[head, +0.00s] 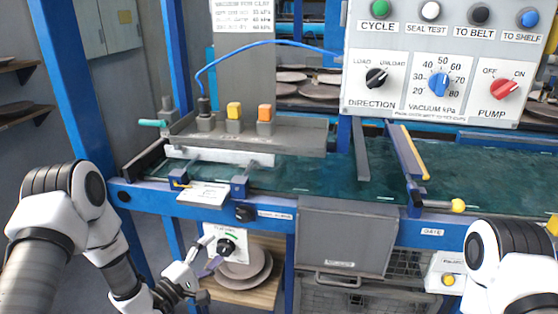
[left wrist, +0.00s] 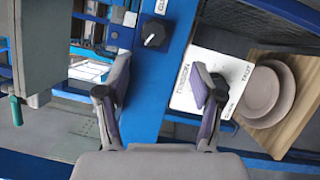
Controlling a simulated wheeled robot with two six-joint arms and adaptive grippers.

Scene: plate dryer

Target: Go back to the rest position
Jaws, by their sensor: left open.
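The blue frame (head: 275,228) carries a green belt (head: 310,183). A grey box (head: 345,235) hangs at front centre. Plates (head: 245,265) lie on a wooden shelf just behind the left gripper. A control panel (head: 440,60) stands at upper right. Floor at the left is partly open.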

